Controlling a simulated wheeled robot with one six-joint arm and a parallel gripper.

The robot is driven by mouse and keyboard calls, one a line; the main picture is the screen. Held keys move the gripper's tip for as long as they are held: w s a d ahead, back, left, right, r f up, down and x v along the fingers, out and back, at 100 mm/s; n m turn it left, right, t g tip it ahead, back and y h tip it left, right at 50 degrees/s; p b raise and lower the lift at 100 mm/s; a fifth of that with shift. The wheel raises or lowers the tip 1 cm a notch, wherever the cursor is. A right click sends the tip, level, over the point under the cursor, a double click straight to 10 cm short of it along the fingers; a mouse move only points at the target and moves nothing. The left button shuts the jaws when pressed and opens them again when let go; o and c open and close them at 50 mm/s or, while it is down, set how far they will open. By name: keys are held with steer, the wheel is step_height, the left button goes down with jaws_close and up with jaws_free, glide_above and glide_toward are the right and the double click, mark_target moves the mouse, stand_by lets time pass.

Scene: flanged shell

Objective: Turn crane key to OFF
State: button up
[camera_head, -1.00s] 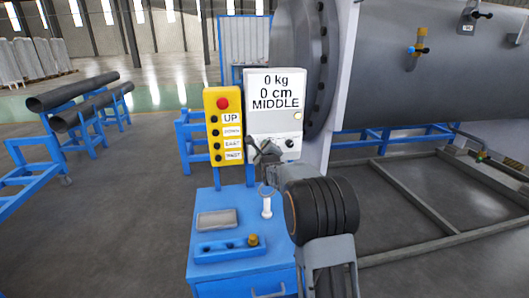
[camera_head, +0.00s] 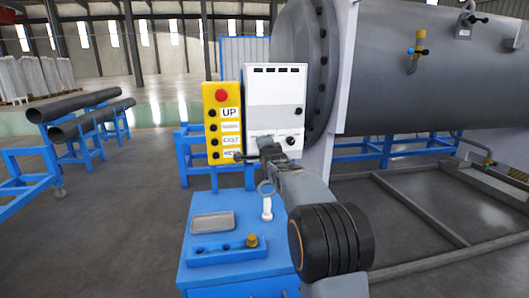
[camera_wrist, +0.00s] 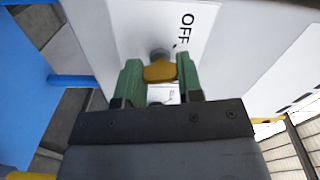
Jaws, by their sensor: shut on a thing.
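The white crane control box (camera_head: 276,105) stands upright behind the blue cabinet. Its screen area is blank and no lamp is lit. My gripper (camera_head: 264,150) is at the lower left of its front face. In the wrist view, the green fingers of my gripper (camera_wrist: 159,64) are shut on the yellow-brown crane key (camera_wrist: 160,72), one on each side. The key sits on a dark round switch stem. A white label reading OFF (camera_wrist: 185,30) is just beyond it. My arm hides the key in the head view.
A yellow button pendant (camera_head: 222,130) with a red knob is close to the left of the box. The blue cabinet (camera_head: 205,280) below carries a grey tray (camera_head: 212,222). A large grey flanged shell (camera_head: 400,80) is at the right.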

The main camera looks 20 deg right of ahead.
steer(key=n+b, duration=0.2)
steer(key=n, duration=0.3)
steer(key=shift+n, duration=0.4)
steer(key=shift+n+b, duration=0.3)
steer(key=o, duration=0.9)
steer(key=shift+o, duration=0.2)
steer(key=s+a+b, duration=0.1)
steer(key=s+a, duration=0.1)
steer(key=s, duration=1.1)
steer(key=shift+s+a+b, duration=0.3)
steer(key=shift+a+b, duration=0.05)
